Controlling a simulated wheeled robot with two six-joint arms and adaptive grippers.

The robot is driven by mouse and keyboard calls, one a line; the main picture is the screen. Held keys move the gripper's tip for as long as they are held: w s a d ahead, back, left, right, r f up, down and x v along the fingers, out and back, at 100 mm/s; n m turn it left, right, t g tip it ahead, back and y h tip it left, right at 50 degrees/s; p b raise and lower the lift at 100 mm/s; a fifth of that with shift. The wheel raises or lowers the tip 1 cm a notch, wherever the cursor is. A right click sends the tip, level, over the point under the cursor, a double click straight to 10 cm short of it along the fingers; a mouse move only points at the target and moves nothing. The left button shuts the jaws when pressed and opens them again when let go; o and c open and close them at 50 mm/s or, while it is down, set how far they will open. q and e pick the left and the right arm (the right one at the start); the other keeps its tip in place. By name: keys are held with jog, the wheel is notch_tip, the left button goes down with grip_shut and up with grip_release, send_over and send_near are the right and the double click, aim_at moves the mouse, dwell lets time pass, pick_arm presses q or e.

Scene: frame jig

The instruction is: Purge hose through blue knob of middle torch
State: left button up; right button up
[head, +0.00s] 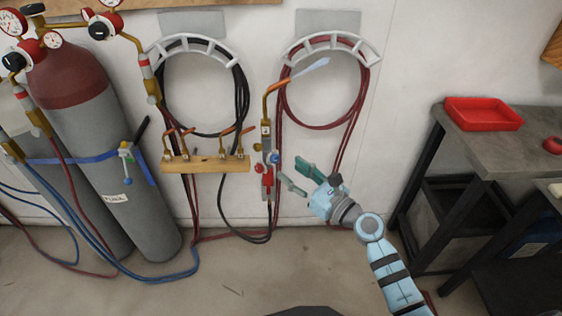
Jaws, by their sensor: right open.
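The torch (266,140) stands upright against the wall, right of the wooden rack, with its copper neck bent to the right at the top. A pale bluish-white plume (311,68) extends up and right from its tip. Its blue knob (273,158) is on the right side of the body, and a red knob (259,169) is on the left. Red and dark hoses run below it. My right gripper (290,169) is open, its green fingers close to the right of the blue knob; I cannot tell whether they touch it. My left gripper is out of view.
The wooden rack (205,164) holds several copper torch tips. Coiled hoses hang on two white wall hangers (330,43). Gas cylinders (88,120) with gauges stand left, held by a blue strap. A grey workbench (500,145) with a red tray (483,114) stands right.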

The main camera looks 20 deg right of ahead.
aim_at(277, 160)
jog(key=x, duration=0.5)
jog(key=shift+w+f, duration=0.1)
jog(key=shift+w, duration=0.05)
jog(key=shift+c, duration=0.3)
grip_shut()
